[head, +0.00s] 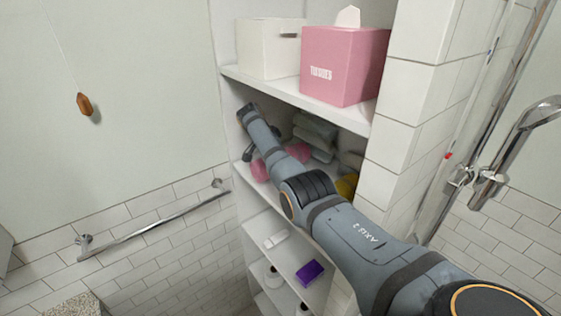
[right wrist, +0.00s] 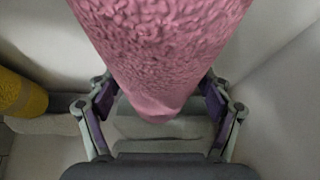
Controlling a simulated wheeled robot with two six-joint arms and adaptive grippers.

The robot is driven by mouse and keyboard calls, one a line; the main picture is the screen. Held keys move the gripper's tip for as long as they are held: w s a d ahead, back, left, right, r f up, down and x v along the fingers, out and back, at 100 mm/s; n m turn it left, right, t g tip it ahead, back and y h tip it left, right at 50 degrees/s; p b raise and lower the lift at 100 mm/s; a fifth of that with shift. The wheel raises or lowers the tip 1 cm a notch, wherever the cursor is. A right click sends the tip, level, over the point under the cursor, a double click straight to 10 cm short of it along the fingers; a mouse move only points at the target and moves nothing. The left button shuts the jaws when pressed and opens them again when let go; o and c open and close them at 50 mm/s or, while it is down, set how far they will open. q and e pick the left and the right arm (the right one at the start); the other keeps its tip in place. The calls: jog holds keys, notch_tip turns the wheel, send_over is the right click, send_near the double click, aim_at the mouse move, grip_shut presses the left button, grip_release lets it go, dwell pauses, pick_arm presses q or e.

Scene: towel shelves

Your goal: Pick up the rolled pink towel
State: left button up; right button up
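The rolled pink towel (head: 260,171) lies on the shelf below the tissue box, its middle hidden behind my right arm in the head view. In the right wrist view the pink towel (right wrist: 160,50) fills the upper middle, one rounded end toward the gripper base. My right gripper (right wrist: 160,105) is open, with one finger on each side of the towel. Gaps show beside the towel's narrow visible end; contact farther up cannot be told. My left gripper is not in view.
Grey-green towels (head: 315,130) lie behind, and a yellow towel (head: 346,186) lies to the right; it also shows in the wrist view (right wrist: 22,95). A pink tissue box (head: 342,65) and white box (head: 268,48) stand above. The shelf's side walls are close.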

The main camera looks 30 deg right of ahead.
aim_at(254, 163)
jog(key=c, duration=0.4)
jog(key=shift+c, duration=0.2)
jog(key=shift+w+d+r+b, duration=0.1)
jog(key=shift+r+b, duration=0.3)
jog(key=shift+b, duration=0.3)
notch_tip(254, 163, up, 2)
jog(key=shift+r+b, duration=0.1)
jog(key=shift+b, duration=0.95)
jog(key=a+b, duration=0.2)
jog(key=a, duration=0.1)
jog(key=a+b, duration=0.2)
jog(key=a, duration=0.2)
jog(key=a+b, duration=0.2)
jog(key=a, duration=0.1)
jog(key=shift+s+a, duration=0.35)
jog(key=shift+s, duration=0.05)
jog(key=a+b, duration=0.1)
jog(key=a, duration=0.6)
jog(key=shift+s+a+r+b, duration=0.15)
jog(key=shift+s+r+b, duration=0.1)
jog(key=shift+s+b, duration=0.1)
